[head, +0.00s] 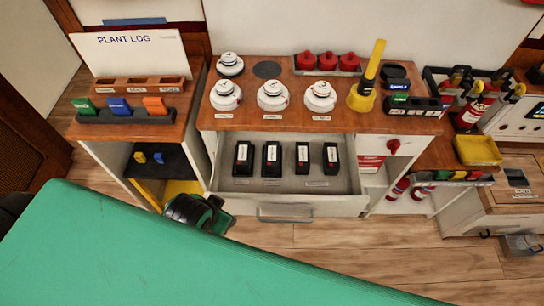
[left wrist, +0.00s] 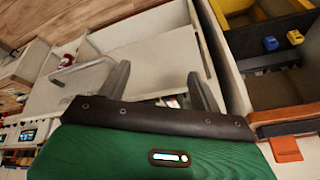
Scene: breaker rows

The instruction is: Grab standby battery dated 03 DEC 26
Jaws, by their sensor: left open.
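Several black standby batteries with white labels stand in a row in an open grey drawer (head: 340,203) in the head view: one far left (head: 243,160), one beside it (head: 271,160), one right of the middle (head: 303,160) and one far right (head: 331,159). The label dates are too small to read. My left gripper (left wrist: 162,86) is open in the left wrist view, with nothing seen held between its fingers. In the head view its green and black body shows at the drawer's front left corner, apart from the batteries. My right gripper is not in view.
The drawer handle (head: 285,213) sticks out in front. White detectors (head: 272,96) and a yellow cone-based torch (head: 366,88) stand on the wooden top above. An open shelf unit (head: 125,165) stands left. My green body covers the lower left.

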